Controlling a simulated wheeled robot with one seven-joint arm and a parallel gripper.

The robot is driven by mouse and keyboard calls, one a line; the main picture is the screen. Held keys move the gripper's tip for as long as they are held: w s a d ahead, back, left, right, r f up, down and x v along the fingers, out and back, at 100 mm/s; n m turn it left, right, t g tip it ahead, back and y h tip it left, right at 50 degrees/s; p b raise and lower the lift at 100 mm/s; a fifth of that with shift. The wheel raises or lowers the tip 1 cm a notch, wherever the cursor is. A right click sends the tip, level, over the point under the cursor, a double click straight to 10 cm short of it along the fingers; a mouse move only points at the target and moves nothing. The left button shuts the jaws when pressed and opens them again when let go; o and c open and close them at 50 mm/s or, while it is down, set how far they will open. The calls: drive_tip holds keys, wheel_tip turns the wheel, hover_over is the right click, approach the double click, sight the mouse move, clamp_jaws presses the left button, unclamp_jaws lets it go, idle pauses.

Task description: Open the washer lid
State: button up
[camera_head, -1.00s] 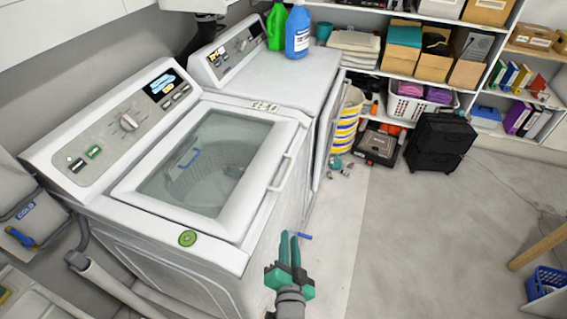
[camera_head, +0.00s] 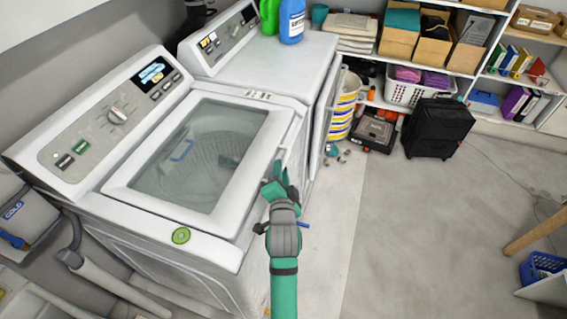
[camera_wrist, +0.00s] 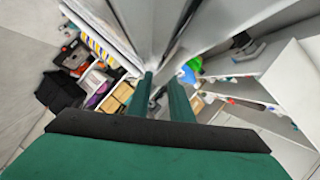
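The washer (camera_head: 215,225) stands at the left, its top-loading lid (camera_head: 195,150) shut. The lid has a white frame and a see-through window showing the drum. Its handle runs along the lid's right edge, and my gripper partly covers it in the head view. My green gripper (camera_head: 277,176) is at the right edge of the lid, close to the handle. In the wrist view its two fingers (camera_wrist: 160,80) stand apart with a narrow gap. I cannot tell whether the handle lies between them or whether they touch it.
A second white machine (camera_head: 262,75) stands behind the washer, with a green bottle (camera_head: 270,16) and a blue bottle (camera_head: 291,22) on it. The floor at the right is mostly clear.

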sight(284, 161)
drive_tip(key=shift+d+x, duration=0.2)
drive_tip(key=shift+x, duration=0.8)
drive_tip(key=shift+d+x, duration=0.25)
drive_tip(key=shift+x, duration=0.75)
drive_tip(key=shift+w, duration=0.1)
clamp_jaws()
drive_tip(key=shift+d, duration=0.1)
